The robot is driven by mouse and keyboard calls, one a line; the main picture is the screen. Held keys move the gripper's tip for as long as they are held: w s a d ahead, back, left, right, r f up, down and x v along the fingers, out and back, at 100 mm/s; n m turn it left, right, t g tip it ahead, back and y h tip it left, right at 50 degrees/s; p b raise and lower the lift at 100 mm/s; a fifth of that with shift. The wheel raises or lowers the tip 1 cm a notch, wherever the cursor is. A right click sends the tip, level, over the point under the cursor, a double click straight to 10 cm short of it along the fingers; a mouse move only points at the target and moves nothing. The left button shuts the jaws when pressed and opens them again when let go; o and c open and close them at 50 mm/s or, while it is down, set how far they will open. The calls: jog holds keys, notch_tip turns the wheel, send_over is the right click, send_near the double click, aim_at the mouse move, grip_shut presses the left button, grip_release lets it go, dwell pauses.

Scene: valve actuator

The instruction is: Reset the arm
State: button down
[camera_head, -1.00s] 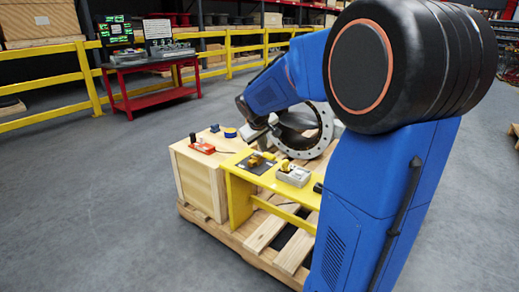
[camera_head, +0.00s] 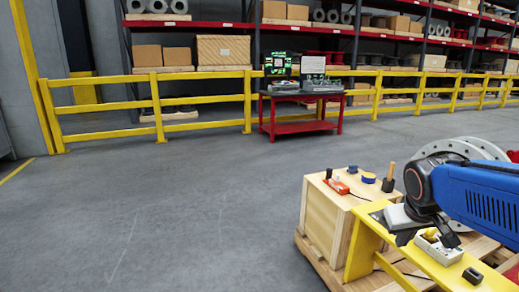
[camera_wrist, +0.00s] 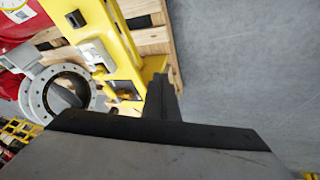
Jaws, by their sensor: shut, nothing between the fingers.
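My blue arm (camera_head: 485,190) reaches in from the right in the head view, with its dark wrist joint bent down. My gripper (camera_head: 447,238) is low over the yellow bench (camera_head: 362,250), near a pale box with a yellow part on it (camera_head: 438,248). The gripper partly hides the bench top. In the wrist view my dark gripper fingers (camera_wrist: 163,95) are together with nothing between them. Bare grey floor lies to their right. The yellow bench and the round flanged valve body (camera_wrist: 62,95) show to their left.
A wooden crate (camera_head: 325,220) beside the bench holds a red tool (camera_head: 336,186), a blue roll (camera_head: 368,178) and a wooden-handled tool (camera_head: 388,178). A large flanged ring (camera_head: 470,148) stands behind my arm. A red cart (camera_head: 300,128) stands by the yellow railing. The left floor is clear.

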jog(key=s+a+f+y, duration=0.1)
jog(key=s+a+f, duration=0.1)
jog(key=s+a, duration=0.2)
jog(key=s+a+f+y, duration=0.1)
jog(key=s+a+f, duration=0.1)
jog(key=s, duration=0.8)
jog(key=shift+a, duration=0.9)
jog(key=shift+f, duration=0.1)
